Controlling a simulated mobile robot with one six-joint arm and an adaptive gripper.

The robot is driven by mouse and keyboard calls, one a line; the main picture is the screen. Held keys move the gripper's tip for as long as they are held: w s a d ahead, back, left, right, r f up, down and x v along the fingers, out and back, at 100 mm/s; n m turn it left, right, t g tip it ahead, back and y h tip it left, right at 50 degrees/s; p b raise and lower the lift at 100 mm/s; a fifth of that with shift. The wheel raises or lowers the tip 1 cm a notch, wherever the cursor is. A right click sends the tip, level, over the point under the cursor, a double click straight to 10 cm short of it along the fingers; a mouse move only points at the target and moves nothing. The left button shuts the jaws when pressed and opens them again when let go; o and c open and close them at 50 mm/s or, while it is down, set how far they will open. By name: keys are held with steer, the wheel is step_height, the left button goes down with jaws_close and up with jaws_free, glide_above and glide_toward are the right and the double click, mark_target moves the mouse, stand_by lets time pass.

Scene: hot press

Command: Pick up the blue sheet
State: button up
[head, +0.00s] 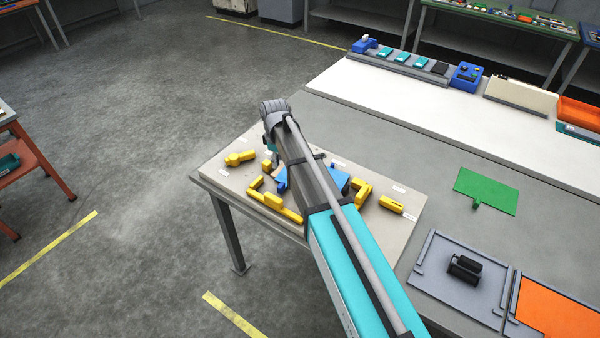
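The blue sheet (339,181) lies on the light-topped table between yellow blocks. My arm crosses over it and hides its middle, so only its right part and a small left edge show. My gripper (275,160) hangs down under the wrist, at the upper left of the sheet and apart from it in the picture. It is small and partly hidden by my arm, so I cannot tell if the fingers are open or shut.
Yellow corner blocks (272,201) and (361,194) frame the sheet. Loose yellow pieces (239,158) and (391,205) lie near the table edges. A green sheet (488,188), a grey plate (437,278) and an orange sheet (555,312) lie on the right bench.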

mark_target(283, 183)
steer(key=shift+o, duration=0.2)
steer(key=n, duration=0.2)
steer(key=r+n+p, duration=0.1)
steer(key=n, duration=0.1)
steer(key=shift+s+d+r+n, duration=0.1)
steer(key=shift+s+d+n, duration=0.05)
steer(key=shift+n, duration=0.15)
steer(key=n, duration=0.4)
steer(key=r+n+p, duration=0.1)
steer(key=n, duration=0.3)
steer(key=s+d+r+n+p, duration=0.1)
steer(key=n, duration=0.4)
steer(key=shift+r, duration=0.15)
step_height(283, 183, down, 9)
steer(key=b, duration=0.8)
steer(key=shift+r, duration=0.2)
steer(key=shift+f+b, duration=0.15)
steer(key=shift+b, duration=0.15)
step_height(283, 183, down, 5)
steer(key=b, duration=0.5)
steer(key=shift+a, duration=0.1)
